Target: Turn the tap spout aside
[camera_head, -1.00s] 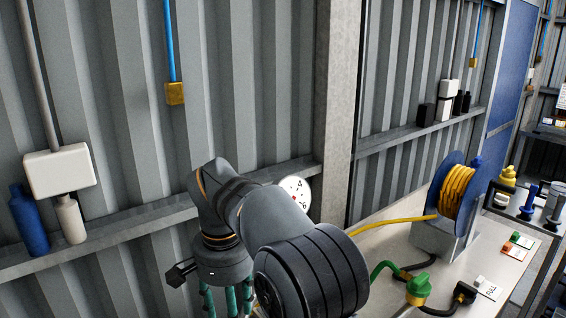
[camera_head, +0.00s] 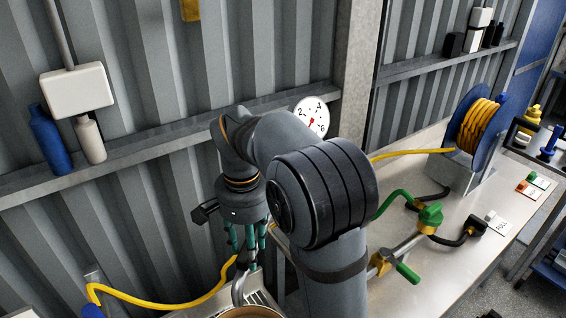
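The tap spout (camera_head: 238,290) looks like a grey curved pipe at the bottom of the view, rising beside a slatted drain area and a round brown rim. My gripper (camera_head: 247,262) points down with teal fingers just above and around the top of this pipe in the picture. I cannot tell whether the fingers touch it or how far apart their tips are. My arm hides part of the bench behind and right of the gripper.
A yellow hose (camera_head: 165,302) runs left of the spout along the ribbed wall. A green-handled valve (camera_head: 430,215) and pipework stand on the bench to the right, before a hose reel (camera_head: 477,130). A round gauge (camera_head: 312,117) is behind my arm.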

